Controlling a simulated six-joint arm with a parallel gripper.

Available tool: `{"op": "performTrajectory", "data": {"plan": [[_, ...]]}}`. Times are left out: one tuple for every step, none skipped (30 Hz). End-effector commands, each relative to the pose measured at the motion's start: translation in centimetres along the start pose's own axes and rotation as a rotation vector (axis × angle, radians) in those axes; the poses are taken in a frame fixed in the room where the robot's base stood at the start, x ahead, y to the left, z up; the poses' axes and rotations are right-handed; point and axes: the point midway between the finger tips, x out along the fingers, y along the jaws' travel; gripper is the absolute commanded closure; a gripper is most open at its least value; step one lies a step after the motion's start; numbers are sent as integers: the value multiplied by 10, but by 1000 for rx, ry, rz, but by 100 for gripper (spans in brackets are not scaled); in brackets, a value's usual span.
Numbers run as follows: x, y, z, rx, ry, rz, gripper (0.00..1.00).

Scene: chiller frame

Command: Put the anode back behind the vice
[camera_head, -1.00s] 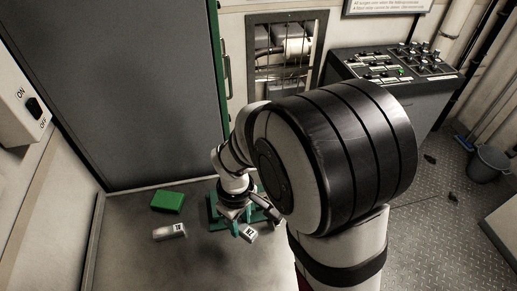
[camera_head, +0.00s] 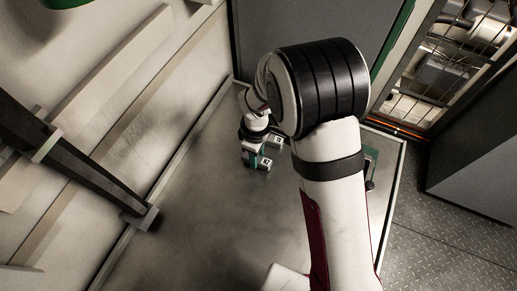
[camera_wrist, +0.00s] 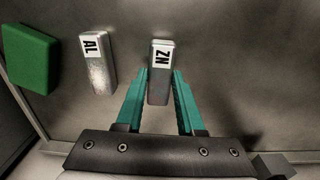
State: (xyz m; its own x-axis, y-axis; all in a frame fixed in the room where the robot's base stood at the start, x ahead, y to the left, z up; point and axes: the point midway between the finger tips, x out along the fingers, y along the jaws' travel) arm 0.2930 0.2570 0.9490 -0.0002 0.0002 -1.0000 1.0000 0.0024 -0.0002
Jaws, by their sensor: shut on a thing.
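A grey metal anode labelled ZN (camera_wrist: 160,86) is held between the teal fingers of my gripper (camera_wrist: 160,74). It also shows in the head view (camera_head: 264,163), low over the bench; I cannot tell whether it touches the surface. A second grey anode labelled AL (camera_wrist: 98,68) lies to its left in the wrist view, apart from the fingers. It shows just behind the ZN one in the head view (camera_head: 274,141). The teal vice (camera_head: 371,156) stands right of my arm in the head view, partly hidden by it.
A green block (camera_wrist: 31,58) lies left of the AL anode. The grey bench (camera_head: 205,210) is clear in front and left. A wall with a dark bracket (camera_head: 85,170) bounds the left. A caged opening (camera_head: 430,70) is at the back right.

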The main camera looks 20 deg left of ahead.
Motion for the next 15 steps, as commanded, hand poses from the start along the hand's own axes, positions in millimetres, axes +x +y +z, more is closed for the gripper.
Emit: {"op": "performTrajectory", "data": {"plan": [[3,0,0,0,0,0,100],[4,0,0,0,0,0,100],[5,0,0,0,0,0,100],[6,0,0,1,0,0,100],[6,0,0,1,0,0,100],[7,0,0,1,0,0,100],[7,0,0,1,0,0,100],[7,0,0,1,1,0,100],[7,0,0,1,1,1,100],[7,0,0,1,1,1,100],[7,0,0,2,1,1,100],[7,0,0,2,1,1,100],[7,0,0,2,1,1,59],[7,0,0,2,1,0,54],[7,0,0,2,1,0,47]]}}
